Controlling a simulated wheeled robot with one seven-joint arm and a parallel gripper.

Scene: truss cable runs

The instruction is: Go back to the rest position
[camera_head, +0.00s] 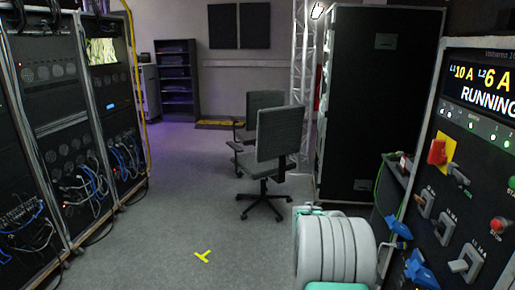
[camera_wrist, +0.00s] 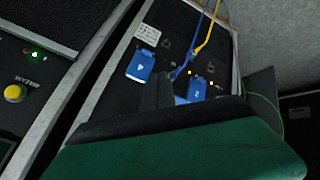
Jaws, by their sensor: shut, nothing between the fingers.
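My gripper (camera_wrist: 157,88) shows in the wrist view as dark fingers ahead of a dark and green body. The fingers are shut with nothing between them. Beyond them is a black panel with a blue connector marked 4 (camera_wrist: 141,66) and another blue connector (camera_wrist: 196,90), partly hidden by my gripper. A blue and a yellow cable (camera_wrist: 205,36) run up near them. In the head view my white arm link (camera_head: 337,250) fills the bottom right, and my fingers cannot be made out there.
A power panel (camera_head: 470,150) reading RUNNING, with a red switch and blue connectors (camera_head: 397,226), stands close on the right. Black racks (camera_head: 60,120) line the left. The floor (camera_head: 180,220) around the yellow mark is clear.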

